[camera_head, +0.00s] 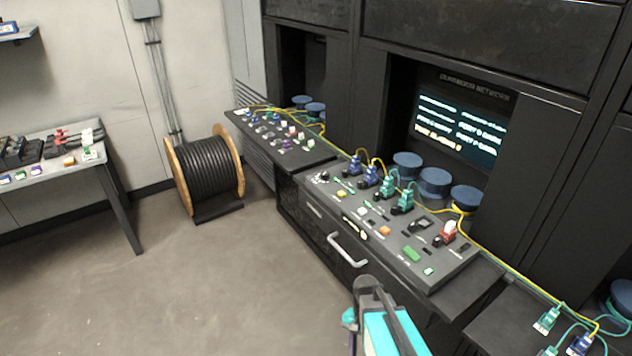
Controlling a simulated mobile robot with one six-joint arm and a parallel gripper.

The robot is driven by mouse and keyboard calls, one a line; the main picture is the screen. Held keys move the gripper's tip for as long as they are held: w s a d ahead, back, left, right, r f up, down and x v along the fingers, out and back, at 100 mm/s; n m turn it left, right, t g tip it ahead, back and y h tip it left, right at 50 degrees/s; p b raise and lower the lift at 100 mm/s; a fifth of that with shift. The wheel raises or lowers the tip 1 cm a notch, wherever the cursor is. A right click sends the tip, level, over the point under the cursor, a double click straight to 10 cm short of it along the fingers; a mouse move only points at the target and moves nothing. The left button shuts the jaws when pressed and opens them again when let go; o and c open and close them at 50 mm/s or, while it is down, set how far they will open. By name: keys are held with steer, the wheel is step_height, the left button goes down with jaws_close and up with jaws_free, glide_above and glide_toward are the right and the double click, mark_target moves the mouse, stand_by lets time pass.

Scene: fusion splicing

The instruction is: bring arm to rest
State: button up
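Part of my arm (392,332), dark grey and teal, rises from the bottom edge, right of centre. It shows in front of the black console's (322,214) drawer front, near the metal drawer handle (346,250). I cannot make out any gripper fingers, and the rest of the arm is cut off by the bottom edge. No held object shows.
The console carries blue and green connectors, coloured buttons and yellow cables. A lit screen (458,128) sits in the alcove behind. A cable reel (208,168) stands by the wall. A workbench (62,164) is at left. The floor between them is clear.

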steer(key=s+d+f+n+g+b, duration=0.1)
steer(key=s+f+n, duration=0.2)
steer(key=s+f, duration=0.3)
steer(key=s+d+f+n+b, duration=0.1)
steer(key=s+f+n+b, duration=0.1)
steer(key=s+f+n, duration=0.2)
steer(key=s+f, duration=0.3)
steer(key=s, duration=0.5)
steer(key=shift+s+d+f+g, duration=0.2)
steer(key=shift+d+f+g, duration=0.1)
steer(key=shift+g, duration=0.1)
